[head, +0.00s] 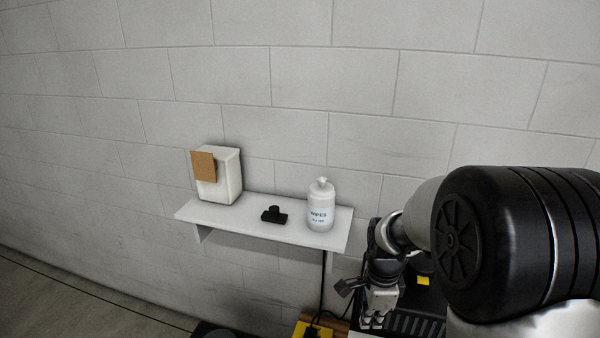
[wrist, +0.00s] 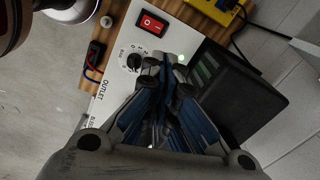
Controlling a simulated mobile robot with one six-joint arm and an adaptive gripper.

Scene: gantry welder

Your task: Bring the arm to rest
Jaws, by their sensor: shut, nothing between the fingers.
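My gripper (wrist: 160,72) is shut and empty in the wrist view, its fingertips together in front of a white panel (wrist: 131,58). I cannot tell whether the tips touch the panel. In the head view my gripper (head: 372,322) hangs low at the right, below and to the right of a white wall shelf. My dark arm covers much of the right side of that view.
A wall shelf (head: 283,232) holds a white box (head: 228,178), a small black item (head: 274,215) and a wipes bottle (head: 321,207). The panel has a red switch (wrist: 151,22) and a knob (wrist: 133,62). A dark box (wrist: 245,95) stands beside it. The wall above the shelf is clear.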

